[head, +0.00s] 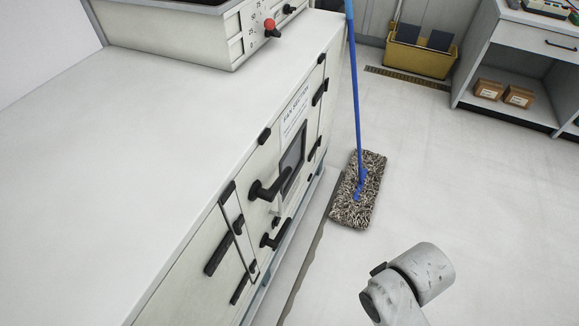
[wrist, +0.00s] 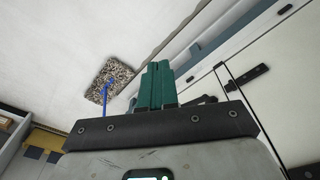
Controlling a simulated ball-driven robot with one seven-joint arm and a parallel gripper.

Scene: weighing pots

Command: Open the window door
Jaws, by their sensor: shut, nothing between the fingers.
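The window door (head: 292,158) is a pale cabinet panel with a small dark window, under a "FAN SECTION" label, in the middle of the head view. It looks closed. A black upper lever handle (head: 268,190) and a black lower lever handle (head: 275,238) stand out at its near side. In the wrist view my gripper (wrist: 158,68) has its two green fingers together and empty. It points along the cabinet's lower front, apart from the panels. A dark handle (wrist: 205,99) shows partly behind its base. My gripper is outside the head view.
A blue-handled mop (head: 358,190) stands on the floor beside the cabinet; its head also shows in the wrist view (wrist: 109,82). A yellow bucket (head: 420,54) and a shelf unit (head: 545,45) with brown boxes are at the back. The floor at right is clear.

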